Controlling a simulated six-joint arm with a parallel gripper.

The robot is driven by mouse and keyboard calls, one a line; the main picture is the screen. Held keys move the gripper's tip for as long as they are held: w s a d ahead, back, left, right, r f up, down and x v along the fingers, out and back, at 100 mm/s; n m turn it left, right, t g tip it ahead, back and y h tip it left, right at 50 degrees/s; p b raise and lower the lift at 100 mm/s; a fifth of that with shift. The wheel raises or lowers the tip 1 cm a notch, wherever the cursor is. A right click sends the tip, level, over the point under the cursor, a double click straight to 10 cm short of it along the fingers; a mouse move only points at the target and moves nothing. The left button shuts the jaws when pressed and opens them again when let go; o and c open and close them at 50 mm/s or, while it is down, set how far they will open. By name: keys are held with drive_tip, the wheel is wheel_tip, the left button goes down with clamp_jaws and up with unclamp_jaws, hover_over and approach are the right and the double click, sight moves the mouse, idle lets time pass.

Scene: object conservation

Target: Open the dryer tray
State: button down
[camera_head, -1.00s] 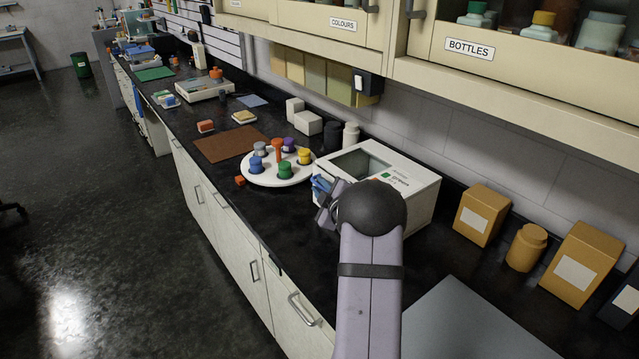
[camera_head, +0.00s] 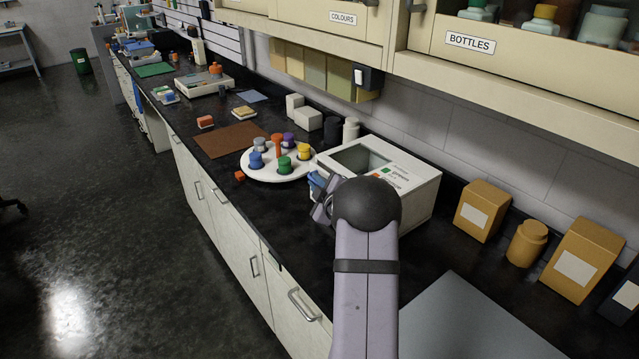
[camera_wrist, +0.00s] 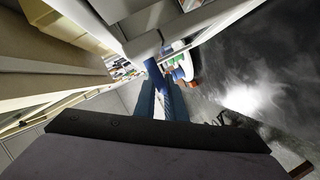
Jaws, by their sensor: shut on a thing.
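The dryer (camera_head: 413,207) is a white box with a dark window on top and green and orange marks on its top panel. It stands on the black counter at the middle of the head view. My gripper (camera_head: 317,182) is at its front left side, with the blue fingers partly hidden by my arm. In the wrist view my blue fingers (camera_wrist: 158,72) are shut at the white front of the dryer (camera_wrist: 143,46). The tray and the part held are mostly hidden, so how far the tray is out cannot be told.
A white round carousel (camera_head: 258,174) with several coloured-capped jars stands just left of the dryer. A small orange block (camera_head: 240,176) lies by it. Tan boxes (camera_head: 482,211) and a tan jar (camera_head: 527,243) stand to the right. A grey sheet (camera_head: 465,325) lies in the foreground.

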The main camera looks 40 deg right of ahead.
drive_tip(key=a+b, duration=0.9)
drive_tip(key=a, duration=0.8)
drive_tip(key=shift+f, duration=0.2)
drive_tip(key=shift+a, duration=0.1)
drive_tip(key=c, duration=2.1)
unclamp_jaws()
drive_tip(key=shift+r, duration=0.1)
drive_tip(key=shift+b, duration=0.3)
drive_tip(key=shift+b+v, duration=0.75)
drive_tip(key=shift+v, duration=2.95)
